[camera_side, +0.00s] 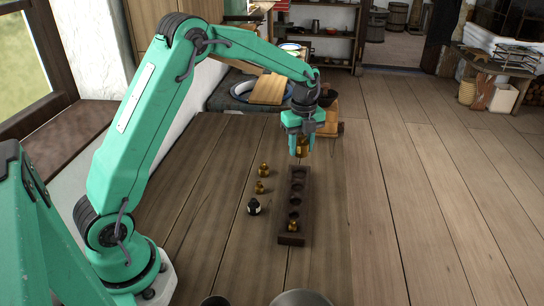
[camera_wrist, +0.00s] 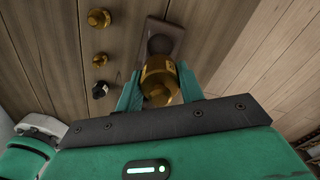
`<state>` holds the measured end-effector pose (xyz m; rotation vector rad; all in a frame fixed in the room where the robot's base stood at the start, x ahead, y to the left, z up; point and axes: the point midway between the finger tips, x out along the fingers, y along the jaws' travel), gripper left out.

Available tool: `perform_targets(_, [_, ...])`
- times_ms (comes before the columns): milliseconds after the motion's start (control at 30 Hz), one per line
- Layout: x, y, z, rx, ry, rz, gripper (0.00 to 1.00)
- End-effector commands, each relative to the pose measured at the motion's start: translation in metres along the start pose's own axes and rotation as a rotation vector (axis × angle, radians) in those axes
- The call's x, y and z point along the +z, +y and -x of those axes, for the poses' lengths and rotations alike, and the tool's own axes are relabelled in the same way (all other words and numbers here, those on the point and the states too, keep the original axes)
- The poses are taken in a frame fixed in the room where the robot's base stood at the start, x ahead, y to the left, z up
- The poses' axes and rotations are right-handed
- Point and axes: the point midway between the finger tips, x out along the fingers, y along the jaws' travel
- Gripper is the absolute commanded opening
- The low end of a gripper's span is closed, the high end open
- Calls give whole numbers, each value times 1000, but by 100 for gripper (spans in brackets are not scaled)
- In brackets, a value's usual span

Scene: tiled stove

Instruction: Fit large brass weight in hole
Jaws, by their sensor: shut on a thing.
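The large brass weight (camera_side: 301,149) is held upright between the green fingers of my gripper (camera_side: 302,142), above the far end of the dark wooden block. In the wrist view the weight (camera_wrist: 160,80) sits between the two fingertips (camera_wrist: 158,88). The wooden block (camera_side: 282,238) has a row of round holes. A small brass weight (camera_side: 292,227) sits in its nearest hole. In the wrist view one round hole (camera_wrist: 160,45) of the block (camera_wrist: 172,32) shows beyond the held weight, which hides the rest. I cannot tell whether the held weight touches the block.
Two loose brass weights (camera_side: 264,170) (camera_side: 259,187) and a black weight (camera_side: 253,206) stand left of the block on the plank table. A cutting board (camera_side: 268,89) lies at the back. The table right of the block is clear.

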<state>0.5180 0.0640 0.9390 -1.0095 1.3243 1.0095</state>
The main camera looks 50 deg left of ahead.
Motion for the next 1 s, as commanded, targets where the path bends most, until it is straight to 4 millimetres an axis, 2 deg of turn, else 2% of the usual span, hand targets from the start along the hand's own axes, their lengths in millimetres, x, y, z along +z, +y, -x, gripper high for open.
perform_targets(133, [5,-2,0,-2,-1,7,0])
perform_targets(567, [5,-2,-1,-2,-1,6,0])
perform_targets(1000, [5,-2,-21,-1,-1,6,0])
